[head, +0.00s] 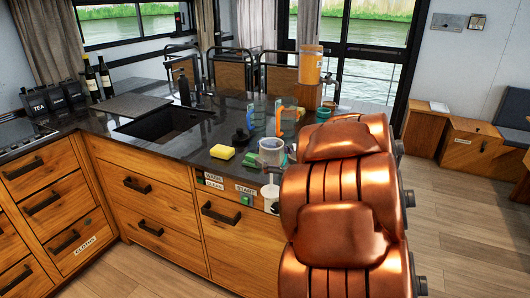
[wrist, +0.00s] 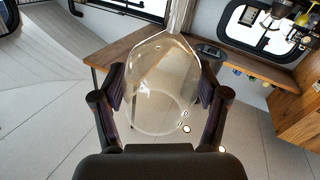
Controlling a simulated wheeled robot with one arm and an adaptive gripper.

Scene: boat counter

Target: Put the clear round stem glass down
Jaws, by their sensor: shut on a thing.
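The clear round stem glass (wrist: 160,70) fills the middle of the wrist view. Its wide bowl is between the two dark fingers of my gripper (wrist: 160,92), which are shut on it from left and right. The stem runs up out of the top of the wrist view, so the foot is hidden. Tiled floor and a wooden top show through the bowl. In the head view my copper arm covers the right of centre, and I cannot make out the gripper or the glass there.
The dark counter (head: 205,147) holds a sink (head: 165,123), a yellow sponge (head: 222,153), a white cup (head: 271,152) and an orange-handled pitcher (head: 287,118). An orange jar (head: 311,65) shows above the arm. A wooden top (wrist: 122,48) lies beyond the glass in the wrist view.

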